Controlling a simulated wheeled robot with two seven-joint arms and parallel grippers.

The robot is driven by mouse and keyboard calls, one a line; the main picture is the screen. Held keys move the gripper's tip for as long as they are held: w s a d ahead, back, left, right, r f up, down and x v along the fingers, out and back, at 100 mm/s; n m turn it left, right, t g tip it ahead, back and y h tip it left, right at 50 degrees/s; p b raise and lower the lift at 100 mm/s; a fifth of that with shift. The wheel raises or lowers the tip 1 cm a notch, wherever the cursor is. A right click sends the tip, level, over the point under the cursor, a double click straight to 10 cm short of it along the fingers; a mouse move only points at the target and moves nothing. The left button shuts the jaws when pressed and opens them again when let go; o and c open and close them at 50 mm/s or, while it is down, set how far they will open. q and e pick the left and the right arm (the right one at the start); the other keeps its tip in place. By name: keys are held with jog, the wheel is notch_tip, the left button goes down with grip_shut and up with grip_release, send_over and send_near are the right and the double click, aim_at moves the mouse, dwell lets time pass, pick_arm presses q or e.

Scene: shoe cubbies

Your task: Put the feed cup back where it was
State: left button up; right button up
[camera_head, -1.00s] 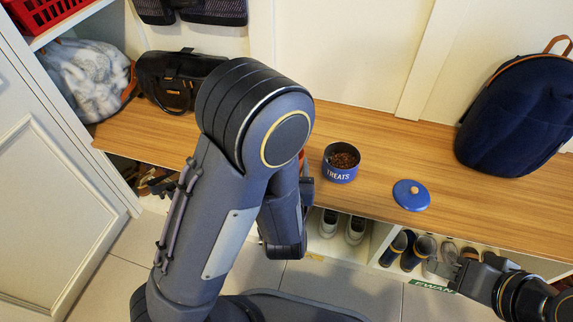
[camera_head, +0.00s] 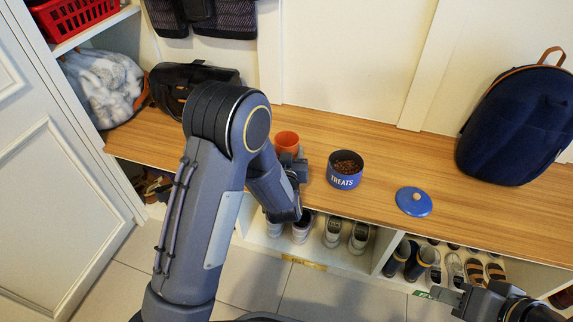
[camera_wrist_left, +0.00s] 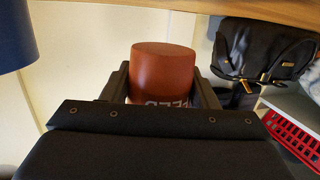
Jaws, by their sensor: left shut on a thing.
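The feed cup (camera_head: 287,141) is a small orange-red cup. In the head view it shows just behind my left gripper (camera_head: 292,168), left of the treats tin. In the left wrist view, the cup (camera_wrist_left: 163,72) sits between the two dark fingers of my left gripper (camera_wrist_left: 165,88), which is shut on it. Pale letters on the cup are partly hidden by the gripper. I cannot tell whether the cup touches the bench (camera_head: 385,150). My right gripper (camera_head: 447,297) is low at the right, in front of the cubbies, away from the cup; its jaw opening is unclear.
A navy backpack (camera_head: 515,125) stands at the right, a black bag (camera_head: 190,82) at the left. Shoes fill the cubbies below.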

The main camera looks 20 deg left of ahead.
pick_arm(q)
jog(key=shift+w+a+f, duration=0.1)
jog(key=shift+w+f, duration=0.2)
jog(key=shift+f, duration=0.15)
jog(key=shift+w+f+b, duration=0.2)
jog(key=shift+f+b, duration=0.95)
jog(key=shift+f, duration=0.5)
jog(key=shift+f, duration=0.15)
jog(key=o, duration=1)
jog(key=shift+o, duration=0.2)
